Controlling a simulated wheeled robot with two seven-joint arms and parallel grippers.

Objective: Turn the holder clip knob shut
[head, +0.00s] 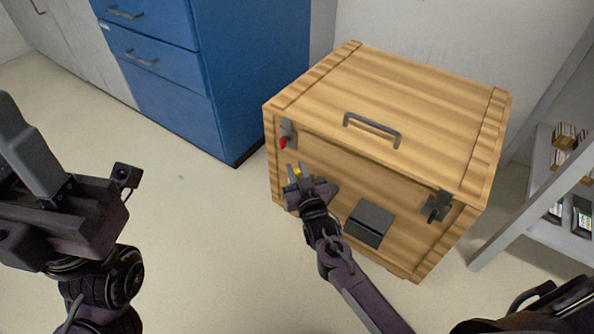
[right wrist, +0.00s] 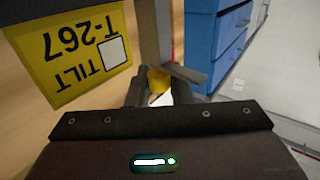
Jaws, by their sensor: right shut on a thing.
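The wooden crate (head: 400,110) stands on the floor with its lid down. A small yellow knob (head: 298,173) shows at its front left, between the fingertips of my right gripper (head: 295,172). In the right wrist view the yellow knob (right wrist: 158,82) sits between the dark fingers, with a white piece just below it. My right gripper (right wrist: 155,90) is shut on this knob; the fingers hide its sides, so its turn angle is unclear. A yellow tag (right wrist: 80,50) reading TILT T-267 shows upside down beside it. My left gripper (head: 25,155) is at the left edge, away from the crate, and partly cut off.
The crate has a left latch with a red part (head: 284,140), a right latch (head: 438,206), a lid handle (head: 372,128) and a dark box (head: 369,223) on its front. A blue cabinet (head: 215,80) stands behind left, a grey shelf (head: 540,190) right. The floor at left is clear.

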